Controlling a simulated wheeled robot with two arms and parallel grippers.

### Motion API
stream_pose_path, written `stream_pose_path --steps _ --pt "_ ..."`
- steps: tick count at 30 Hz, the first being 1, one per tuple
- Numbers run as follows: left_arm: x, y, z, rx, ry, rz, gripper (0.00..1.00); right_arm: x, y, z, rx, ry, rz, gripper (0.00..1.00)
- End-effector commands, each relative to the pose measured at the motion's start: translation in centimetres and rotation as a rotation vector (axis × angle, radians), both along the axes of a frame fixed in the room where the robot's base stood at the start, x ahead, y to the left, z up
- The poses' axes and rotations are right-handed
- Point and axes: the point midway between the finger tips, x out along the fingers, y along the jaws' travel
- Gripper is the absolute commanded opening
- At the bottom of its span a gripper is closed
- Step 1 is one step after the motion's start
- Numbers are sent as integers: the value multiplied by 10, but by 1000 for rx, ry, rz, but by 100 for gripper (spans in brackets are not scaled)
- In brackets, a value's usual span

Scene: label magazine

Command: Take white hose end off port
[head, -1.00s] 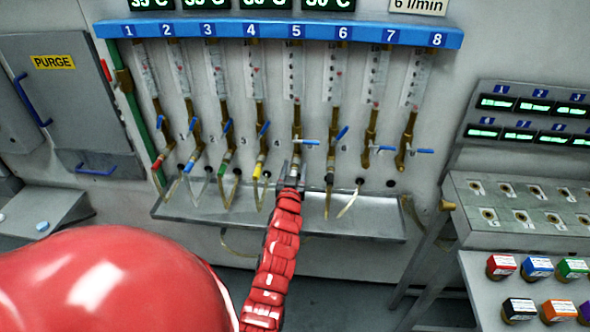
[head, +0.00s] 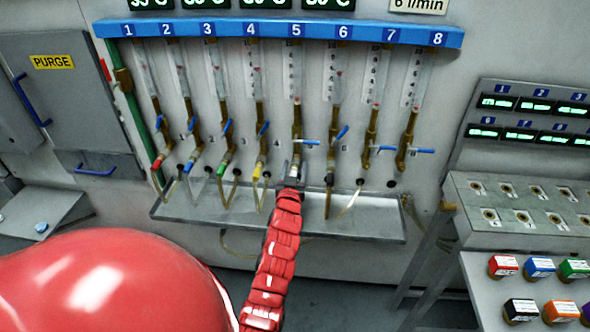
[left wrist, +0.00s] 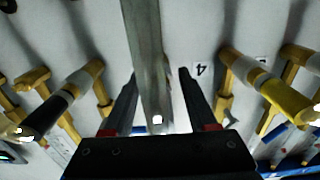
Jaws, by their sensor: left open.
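The white hose end (left wrist: 154,85) shows in the left wrist view as a pale grey tube with a bright white spot at its lower end. My left gripper (left wrist: 158,90) is open, with one dark finger on each side of the tube; whether either finger touches it I cannot tell. In the head view my left gripper (head: 291,176) is at the foot of column 5, below its blue-handled valve (head: 305,142). The port there is mostly hidden by the gripper. My right gripper is not in view.
Neighbouring hose ends stand close by: a yellow-banded one (left wrist: 285,97) and a black-banded one (left wrist: 45,115). A grey metal tray (head: 375,222) runs below the row. Coloured jars (head: 537,268) stand at the right.

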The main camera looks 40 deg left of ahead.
Motion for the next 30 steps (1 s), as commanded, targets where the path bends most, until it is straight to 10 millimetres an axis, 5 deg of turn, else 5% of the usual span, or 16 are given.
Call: stream_pose_path --steps 2,12,30 --pt "0 0 0 0 0 0 58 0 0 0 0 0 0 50" --pt "0 0 0 -1 1 0 0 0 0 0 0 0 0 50" --pt "-6 -3 -2 -2 3 0 0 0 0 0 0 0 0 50"
